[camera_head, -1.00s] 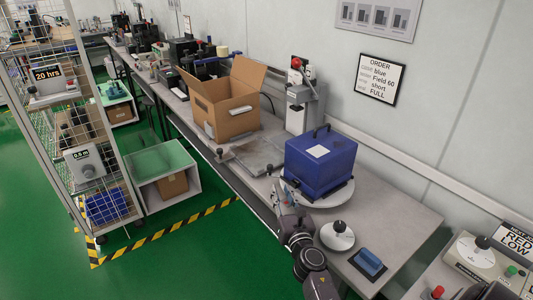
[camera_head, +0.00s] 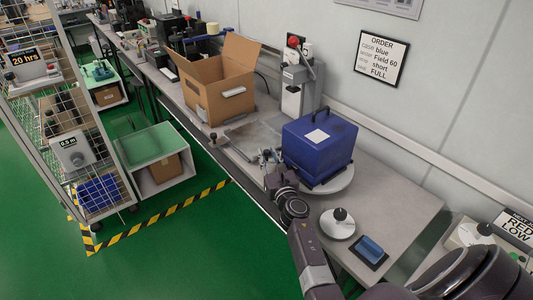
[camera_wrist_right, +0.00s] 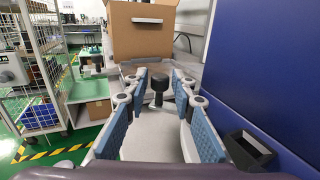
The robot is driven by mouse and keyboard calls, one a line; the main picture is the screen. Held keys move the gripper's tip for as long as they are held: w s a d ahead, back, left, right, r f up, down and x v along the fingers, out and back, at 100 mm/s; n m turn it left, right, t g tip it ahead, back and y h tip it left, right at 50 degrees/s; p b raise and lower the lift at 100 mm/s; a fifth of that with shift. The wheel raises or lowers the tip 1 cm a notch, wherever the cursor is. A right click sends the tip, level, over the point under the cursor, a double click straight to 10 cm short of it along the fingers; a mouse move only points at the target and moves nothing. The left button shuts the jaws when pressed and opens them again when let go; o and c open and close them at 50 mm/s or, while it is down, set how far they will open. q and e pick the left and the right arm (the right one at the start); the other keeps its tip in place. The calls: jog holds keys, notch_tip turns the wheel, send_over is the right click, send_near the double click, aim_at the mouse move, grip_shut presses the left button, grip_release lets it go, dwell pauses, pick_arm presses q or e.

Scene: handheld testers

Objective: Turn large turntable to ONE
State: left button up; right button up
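The large turntable (camera_head: 343,181) is a pale round plate on the bench, with a blue lidded case (camera_head: 318,155) on it. My right gripper (camera_head: 268,157) is at the left side of the case, low over the bench. In the right wrist view my right gripper (camera_wrist_right: 160,84) is open, its blue-padded fingers spread. A black round knob (camera_wrist_right: 157,82) shows between the fingers, with gaps on both sides. A pale plate edge lies below it. No ONE mark is readable. My left gripper is out of view.
A smaller white disc with a black knob (camera_head: 338,222) and a blue-screened device (camera_head: 370,250) stand nearer on the bench. An open cardboard box (camera_head: 226,98) and a press (camera_head: 293,85) stand behind. A shelf cart (camera_head: 75,130) is at left.

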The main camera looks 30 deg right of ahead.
jog(key=shift+x, duration=0.8)
jog(key=shift+c, duration=0.4)
grip_shut()
